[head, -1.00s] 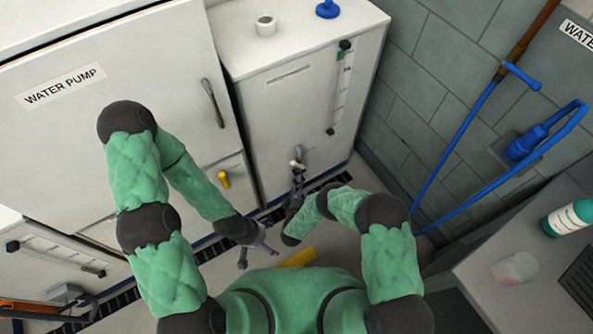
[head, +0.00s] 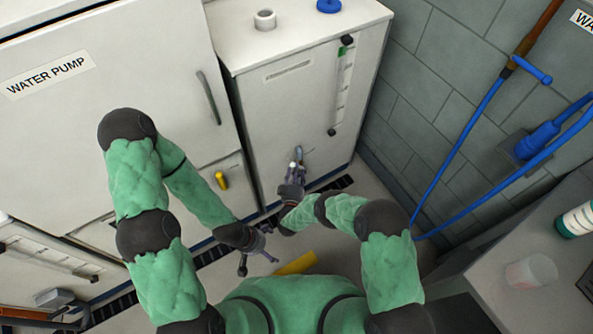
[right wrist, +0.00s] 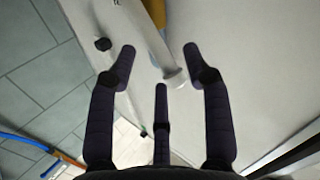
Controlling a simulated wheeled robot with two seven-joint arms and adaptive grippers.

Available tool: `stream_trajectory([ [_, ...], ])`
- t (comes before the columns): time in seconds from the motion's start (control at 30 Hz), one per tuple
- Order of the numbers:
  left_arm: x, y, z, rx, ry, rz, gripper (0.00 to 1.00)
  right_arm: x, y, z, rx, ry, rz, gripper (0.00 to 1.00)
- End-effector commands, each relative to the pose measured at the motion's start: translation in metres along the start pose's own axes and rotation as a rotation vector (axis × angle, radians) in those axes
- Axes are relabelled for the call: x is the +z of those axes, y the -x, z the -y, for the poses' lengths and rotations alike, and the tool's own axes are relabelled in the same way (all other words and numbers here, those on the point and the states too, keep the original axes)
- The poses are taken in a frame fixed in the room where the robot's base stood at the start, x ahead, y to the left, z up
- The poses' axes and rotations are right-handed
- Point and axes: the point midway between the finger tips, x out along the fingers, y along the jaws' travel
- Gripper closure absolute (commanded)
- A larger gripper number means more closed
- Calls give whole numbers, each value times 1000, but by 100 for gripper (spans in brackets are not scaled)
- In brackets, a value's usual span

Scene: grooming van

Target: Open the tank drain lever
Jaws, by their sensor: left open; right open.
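The white tank (head: 295,115) stands at the back, right of the water pump cabinet. Its drain fitting with a small bluish-grey lever (head: 298,153) is low on its front. My right gripper (head: 296,168) is open just below the lever and partly hides the fitting. In the right wrist view, a pale rounded fitting part (right wrist: 174,77) lies between and slightly beyond the open fingers (right wrist: 160,62), with a tan-yellow piece (right wrist: 156,32) above it. I cannot tell whether any finger touches it. My left gripper (head: 259,254) is open and empty, lower and to the left.
The water pump cabinet (head: 100,110) has a grey handle and a yellow lever (head: 221,180) left of the tank. A level gauge (head: 341,85) runs down the tank front. A yellow object (head: 296,263) lies low near my body. Blue hoses (head: 455,150) hang at the right wall.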

Motion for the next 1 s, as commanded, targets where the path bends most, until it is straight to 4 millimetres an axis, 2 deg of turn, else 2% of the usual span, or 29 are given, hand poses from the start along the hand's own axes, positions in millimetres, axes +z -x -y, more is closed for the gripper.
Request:
stream_trajectory([
  [0.2,0,-6,2,0,0,0,1,1,-15,0,-1,1,1,50],
  [0.47,0,-5,2,0,0,0,1,0,-16,0,-1,0,1,50],
  [0.5,0,-5,2,0,0,0,1,0,-16,0,-1,0,1,53],
  [0.67,0,-5,2,0,0,0,1,0,-16,0,-1,0,1,98],
  [0.87,0,-4,2,0,0,0,1,-1,-17,-1,-1,-5,5,100],
  [1.0,0,6,-2,0,0,0,1,-5,-22,-10,-24,-73,54,100],
])
